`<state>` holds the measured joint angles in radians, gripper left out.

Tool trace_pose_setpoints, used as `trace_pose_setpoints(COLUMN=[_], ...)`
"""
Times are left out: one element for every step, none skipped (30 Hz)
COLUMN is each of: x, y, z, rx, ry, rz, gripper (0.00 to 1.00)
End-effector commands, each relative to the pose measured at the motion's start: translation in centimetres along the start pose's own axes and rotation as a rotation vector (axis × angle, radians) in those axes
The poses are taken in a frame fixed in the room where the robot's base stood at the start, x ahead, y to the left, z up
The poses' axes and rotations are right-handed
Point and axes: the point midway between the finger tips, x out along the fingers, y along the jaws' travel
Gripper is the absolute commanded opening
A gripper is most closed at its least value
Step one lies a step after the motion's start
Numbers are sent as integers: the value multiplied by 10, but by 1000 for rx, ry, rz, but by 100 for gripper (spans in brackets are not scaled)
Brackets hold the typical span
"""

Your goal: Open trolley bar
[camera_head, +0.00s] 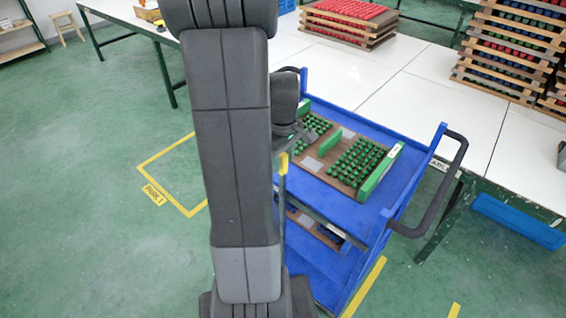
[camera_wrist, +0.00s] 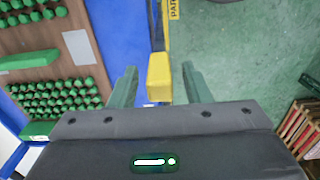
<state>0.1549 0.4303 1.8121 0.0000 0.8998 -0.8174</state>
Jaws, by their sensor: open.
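The blue trolley (camera_head: 405,195) stands right of my arm, with a tray of green parts (camera_head: 352,165) on its top shelf. The trolley bar has a yellow end (camera_head: 283,163), upright at the trolley's near left side. In the wrist view the yellow end (camera_wrist: 159,78) sits between the two fingertips of my gripper (camera_wrist: 160,88), with a gap visible on both sides. My gripper is open and holds nothing. In the head view my gripper (camera_head: 297,134) is small and partly hidden by my arm.
A black handle (camera_head: 447,190) sticks out from the trolley's right side. White tables (camera_head: 430,95) with stacked trays (camera_head: 515,50) stand behind. The green floor (camera_head: 80,220) to the left is clear, with a yellow floor marking (camera_head: 165,165).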

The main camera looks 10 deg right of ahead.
Motion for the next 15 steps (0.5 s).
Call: trace_pose_setpoints(x=[6, 9, 12, 15, 16, 18, 19, 20, 21, 21, 21, 21, 21, 21, 21], y=[0, 0, 0, 0, 0, 0, 0, 0, 0, 0, 0, 0, 0, 0, 0], z=[0, 0, 0, 0, 0, 0, 0, 0, 0, 0, 0, 0, 0, 0, 0], rx=[0, 0, 0, 0, 0, 0, 0, 0, 0, 0, 0, 0, 0, 0, 0], ry=[-3, -2, -1, -1, -1, 0, 0, 0, 0, 0, 0, 0, 0, 0, 0], rz=[-3, -2, -1, -1, -1, 0, 0, 0, 0, 0, 0, 0, 0, 0, 0], gripper=[44, 44, 44, 44, 44, 44, 44, 44, 44, 44, 44, 44, 44, 44, 44])
